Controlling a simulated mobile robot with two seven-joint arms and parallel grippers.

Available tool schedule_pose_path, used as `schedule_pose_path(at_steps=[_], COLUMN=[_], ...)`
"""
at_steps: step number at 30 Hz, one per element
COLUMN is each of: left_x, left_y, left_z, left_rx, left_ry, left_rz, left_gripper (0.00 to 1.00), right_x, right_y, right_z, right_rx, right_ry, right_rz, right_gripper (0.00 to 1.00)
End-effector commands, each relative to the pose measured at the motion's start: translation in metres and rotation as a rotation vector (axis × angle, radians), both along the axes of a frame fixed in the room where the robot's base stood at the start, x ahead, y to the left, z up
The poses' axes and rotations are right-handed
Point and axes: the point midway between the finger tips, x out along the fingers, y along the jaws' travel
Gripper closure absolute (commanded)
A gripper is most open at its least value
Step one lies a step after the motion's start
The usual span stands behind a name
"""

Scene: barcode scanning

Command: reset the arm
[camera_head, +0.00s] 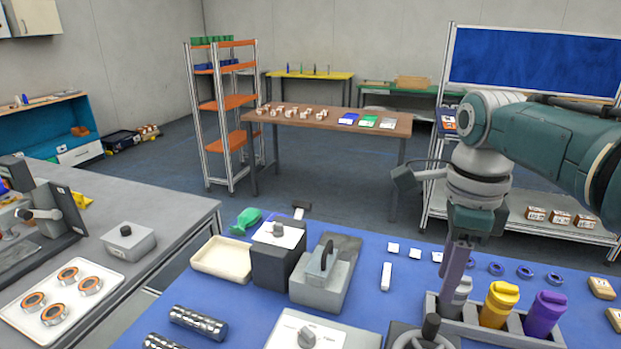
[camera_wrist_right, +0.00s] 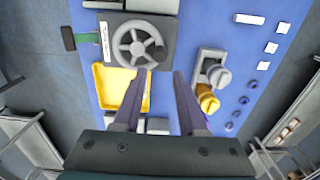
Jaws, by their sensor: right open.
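My right arm (camera_head: 545,140) comes in from the right in the head view, bent at the elbow with the hand pointing down. My right gripper (camera_head: 447,300) hangs over the blue-topped table (camera_head: 375,312), in front of the grey bottle. In the right wrist view the two purple fingers of the gripper (camera_wrist_right: 160,76) are apart with nothing held between them. Below them show a grey device with a round wheel (camera_wrist_right: 137,45) and a yellow tray (camera_wrist_right: 110,88). My left gripper is in neither view.
A grey holder (camera_head: 470,330) with grey, yellow (camera_head: 500,303) and purple (camera_head: 546,313) bottles stands by the right gripper. Grey devices (camera_head: 325,272) and a cream tray (camera_head: 222,259) are left of it. A brown table (camera_head: 335,120) with small goods stands behind.

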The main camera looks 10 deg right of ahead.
Motion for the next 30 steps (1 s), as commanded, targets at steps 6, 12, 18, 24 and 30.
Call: schedule_pose_path(at_steps=[6, 12, 18, 24, 30], left_x=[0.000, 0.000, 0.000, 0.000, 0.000], left_y=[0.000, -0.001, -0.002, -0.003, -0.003], left_z=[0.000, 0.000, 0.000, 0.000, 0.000], left_rx=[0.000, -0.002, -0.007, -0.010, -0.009], left_ry=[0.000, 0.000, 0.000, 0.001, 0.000], left_rz=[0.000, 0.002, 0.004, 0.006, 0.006], left_gripper=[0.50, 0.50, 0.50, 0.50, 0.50], right_x=[-0.020, -0.073, -0.141, -0.195, -0.238], right_y=[-0.007, -0.002, 0.026, 0.055, 0.077], right_z=[-0.021, -0.044, -0.038, -0.012, 0.022], right_rx=[-0.050, -0.152, -0.228, -0.283, -0.335], right_ry=[-0.023, -0.056, -0.086, -0.128, -0.179], right_rz=[0.241, 0.836, 1.460, 1.909, 2.246], right_gripper=[0.59, 0.59, 0.59, 0.59, 0.59])
